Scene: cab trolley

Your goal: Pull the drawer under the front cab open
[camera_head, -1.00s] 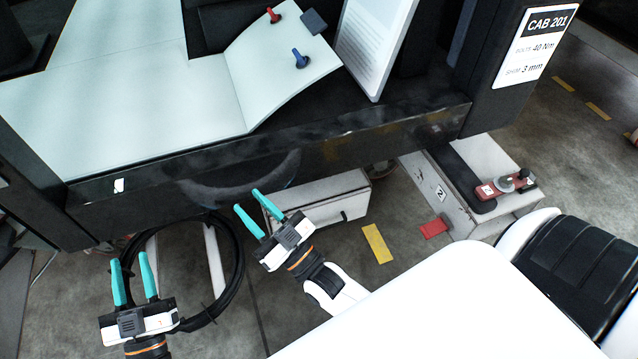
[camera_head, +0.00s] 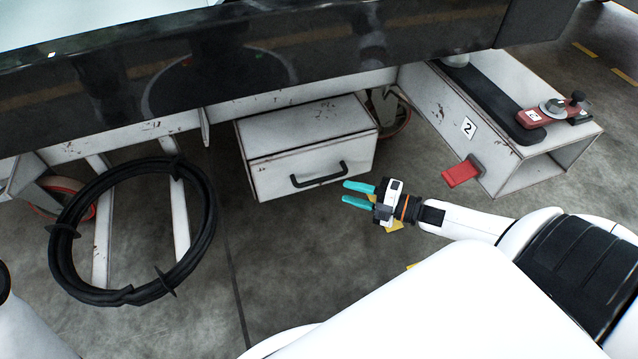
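The drawer (camera_head: 275,175) is a scuffed white box front under the dark front cab (camera_head: 300,52). It has a black bar handle (camera_head: 319,175) low on its front. The front looks flush with its housing, so the drawer appears closed. My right gripper (camera_head: 352,194) has two teal fingers that point left, with a gap between them. It is open and empty, a short way right of the handle and not visibly touching it. My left gripper is out of view.
A black cable coil (camera_head: 205,225) hangs at the left by white trolley rails (camera_head: 102,255). A white step box (camera_head: 500,165) with a red pedal (camera_head: 462,173) and a red clamp device (camera_head: 550,112) stands at the right. Bare floor (camera_head: 290,265) lies before the drawer.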

